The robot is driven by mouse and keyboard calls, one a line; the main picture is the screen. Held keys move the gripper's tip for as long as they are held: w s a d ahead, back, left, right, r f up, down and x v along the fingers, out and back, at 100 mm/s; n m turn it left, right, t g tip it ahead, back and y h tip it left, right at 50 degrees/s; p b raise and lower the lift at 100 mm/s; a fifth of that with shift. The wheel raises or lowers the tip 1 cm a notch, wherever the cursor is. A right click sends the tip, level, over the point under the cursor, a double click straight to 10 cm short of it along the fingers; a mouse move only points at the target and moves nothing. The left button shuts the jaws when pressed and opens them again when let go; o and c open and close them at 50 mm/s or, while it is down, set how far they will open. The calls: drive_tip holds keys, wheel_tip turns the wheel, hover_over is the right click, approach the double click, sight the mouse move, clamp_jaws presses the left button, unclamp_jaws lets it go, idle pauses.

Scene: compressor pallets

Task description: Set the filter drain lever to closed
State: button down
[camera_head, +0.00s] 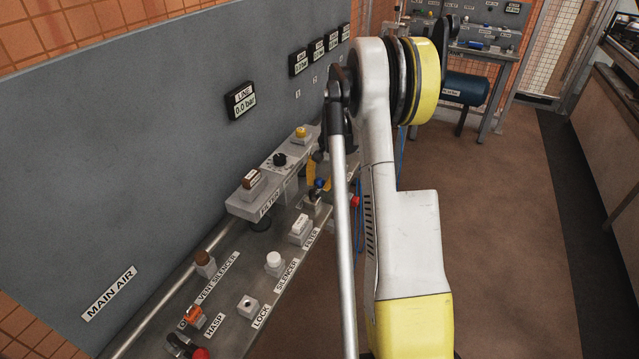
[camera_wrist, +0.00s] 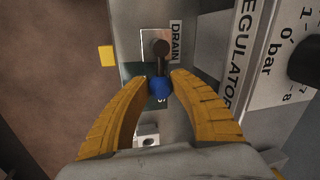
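The drain lever (camera_wrist: 160,52) is a dark rod with a blue ball knob (camera_wrist: 158,88). In the wrist view it stands on a light plate beside the DRAIN label (camera_wrist: 175,42). The knob points down the picture toward my gripper (camera_wrist: 160,80), whose yellow fingers lie on either side of it. In the head view my gripper (camera_head: 319,178) comes down from above over the blue knob (camera_head: 321,184). My arm hides part of that area. The wording that marks the lever's positions is not readable.
The regulator panel (camera_wrist: 252,90) with a dark knob (camera_wrist: 305,60) lies right of the lever in the wrist view. In the head view the bench carries several blocks, including a white-capped silencer (camera_head: 273,260) and a brown-topped block (camera_head: 251,179). The floor (camera_head: 500,220) at right is clear.

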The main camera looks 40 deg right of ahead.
drive_tip(key=shift+s, duration=0.1)
drive_tip(key=s+m, duration=0.1)
drive_tip(key=m, duration=0.3)
drive_tip(key=shift+s+d+h, duration=0.1)
drive_tip(key=shift+s+h, duration=0.25)
drive_tip(key=shift+h, duration=0.05)
drive_tip(key=m, duration=0.2)
drive_tip(key=s+m, duration=0.1)
drive_tip(key=m, duration=0.1)
drive_tip(key=s+m+h, duration=0.1)
drive_tip(key=shift+s+a+m, duration=0.1)
drive_tip(key=shift+a+m, duration=0.2)
drive_tip(key=shift+m, duration=0.1)
drive_tip(key=m, duration=0.2)
drive_tip(key=s+a+m, duration=0.1)
drive_tip(key=m, duration=0.1)
drive_tip(key=shift+s+a+h, duration=0.1)
drive_tip(key=shift+s+h, duration=0.05)
drive_tip(key=shift+h, duration=0.25)
drive_tip(key=shift+s+a+m+g, duration=0.2)
drive_tip(key=shift+a+m, duration=0.1)
drive_tip(key=shift+m, duration=0.65)
drive_tip(key=shift+s+a+m+g, duration=0.15)
drive_tip(key=shift+a+m, duration=0.15)
drive_tip(key=shift+m, duration=0.65)
drive_tip(key=c, duration=1.1)
unclamp_jaws()
drive_tip(key=shift+a, duration=0.1)
drive_tip(key=shift+c, duration=0.2)
